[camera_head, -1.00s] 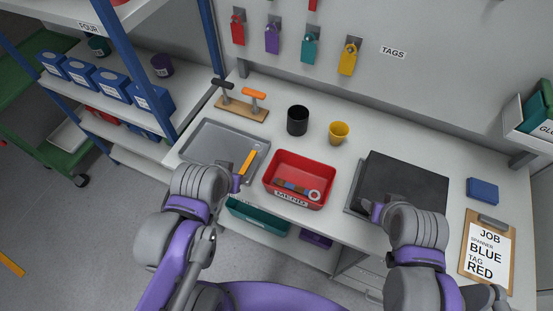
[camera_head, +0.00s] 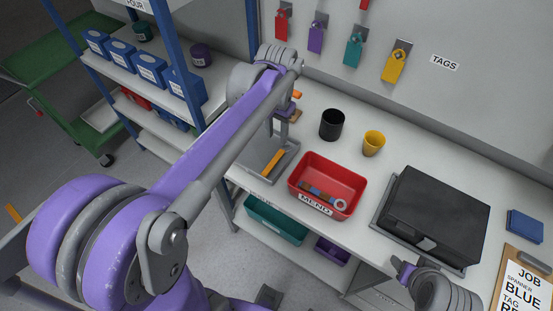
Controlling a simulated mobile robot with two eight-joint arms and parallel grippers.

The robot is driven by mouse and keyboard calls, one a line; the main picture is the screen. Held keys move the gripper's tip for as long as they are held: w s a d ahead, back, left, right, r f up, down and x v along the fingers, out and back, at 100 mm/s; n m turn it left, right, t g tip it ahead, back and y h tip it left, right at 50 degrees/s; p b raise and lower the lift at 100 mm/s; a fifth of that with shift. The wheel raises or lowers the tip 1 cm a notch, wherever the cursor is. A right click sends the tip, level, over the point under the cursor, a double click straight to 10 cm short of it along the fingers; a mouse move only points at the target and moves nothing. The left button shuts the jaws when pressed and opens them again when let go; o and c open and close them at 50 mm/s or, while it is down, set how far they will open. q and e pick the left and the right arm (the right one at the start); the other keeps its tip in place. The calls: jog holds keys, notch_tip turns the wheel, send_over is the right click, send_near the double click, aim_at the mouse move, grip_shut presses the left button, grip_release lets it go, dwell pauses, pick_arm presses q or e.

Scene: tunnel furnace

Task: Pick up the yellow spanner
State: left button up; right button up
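A long yellow-orange piece, which looks like the yellow spanner (camera_head: 273,160), lies in the right part of the grey metal tray (camera_head: 287,165). My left arm reaches across the view, and its gripper (camera_head: 280,129) points down over the tray, just above and behind the spanner. A gap seems to lie between them. The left fingers are small and partly hidden, so their opening is unclear. My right gripper (camera_head: 403,271) is low at the right, near the front of the black-topped box (camera_head: 437,215). Its fingers are mostly hidden.
A red MEND bin (camera_head: 328,184) with several coloured pieces stands right of the tray. A black cup (camera_head: 332,124) and a yellow cup (camera_head: 373,143) stand behind it. A clipboard (camera_head: 524,285) lies at the right. A blue-posted shelf (camera_head: 170,40) stands left.

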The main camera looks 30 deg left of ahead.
aim_at(276, 158)
pick_arm(q)
jog(key=f, duration=1)
jog(key=shift+w+a+f, duration=0.2)
jog(key=shift+w+f, duration=0.05)
jog(key=shift+f, duration=0.1)
grip_shut()
dwell(1.0)
